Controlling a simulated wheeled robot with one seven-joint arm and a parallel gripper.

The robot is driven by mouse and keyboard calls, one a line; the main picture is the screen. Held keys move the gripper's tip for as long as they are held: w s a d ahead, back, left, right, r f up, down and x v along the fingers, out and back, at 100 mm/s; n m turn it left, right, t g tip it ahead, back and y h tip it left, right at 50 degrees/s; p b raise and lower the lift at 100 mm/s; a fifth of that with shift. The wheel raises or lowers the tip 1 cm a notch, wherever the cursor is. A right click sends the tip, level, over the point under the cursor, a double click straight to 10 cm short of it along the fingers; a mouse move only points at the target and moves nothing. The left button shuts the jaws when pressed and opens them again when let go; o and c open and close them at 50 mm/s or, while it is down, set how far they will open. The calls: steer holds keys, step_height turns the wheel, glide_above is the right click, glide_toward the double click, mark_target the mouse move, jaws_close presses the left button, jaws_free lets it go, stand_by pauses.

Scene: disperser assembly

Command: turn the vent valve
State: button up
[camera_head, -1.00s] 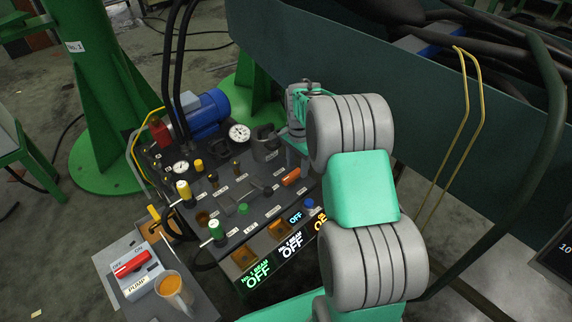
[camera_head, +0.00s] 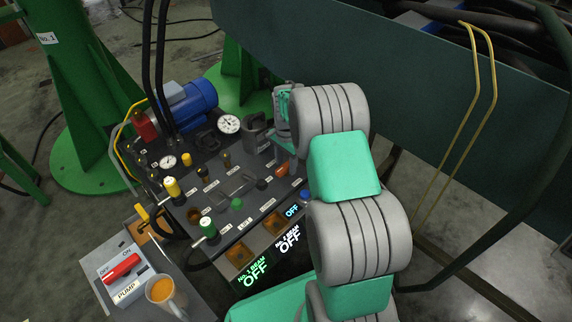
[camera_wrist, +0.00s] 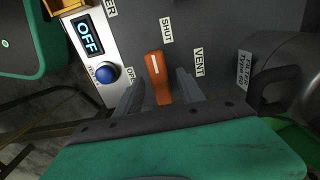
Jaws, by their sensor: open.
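The vent valve is an orange handle (camera_wrist: 157,75) with a white line, on the dark panel beside the SHUT and VENT labels in the wrist view. It lies roughly along the picture's vertical. It also shows as a small orange piece (camera_head: 282,168) in the head view, partly hidden by my arm. My gripper (camera_wrist: 160,88) is open, with one grey finger left of the handle and one right of it. I cannot tell whether the fingers touch it. In the head view my arm hides most of the gripper.
A blue button (camera_wrist: 107,74) and a lit OFF display (camera_wrist: 89,38) sit left of the handle. A FILTER TYPE label and a dark cylinder (camera_wrist: 285,65) are to the right. The head view shows gauges (camera_head: 229,124), a blue motor (camera_head: 190,105) and a pump switch (camera_head: 121,268).

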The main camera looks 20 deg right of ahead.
steer(key=shift+c, duration=0.5)
jaws_close()
steer(key=shift+r+n+p, duration=0.15)
steer(key=shift+n+p, duration=0.25)
steer(key=n+p, duration=0.2)
steer(key=n, duration=0.1)
steer(key=shift+p, duration=0.4)
steer(key=n+p, duration=0.2)
steer(key=n, duration=0.3)
steer(key=n+p, duration=0.1)
steer(key=n, duration=0.3)
steer(key=shift+n+p, duration=0.3)
steer(key=shift+p, duration=0.1)
steer(key=shift+n+p, duration=0.5)
steer(key=shift+n, duration=1.8)
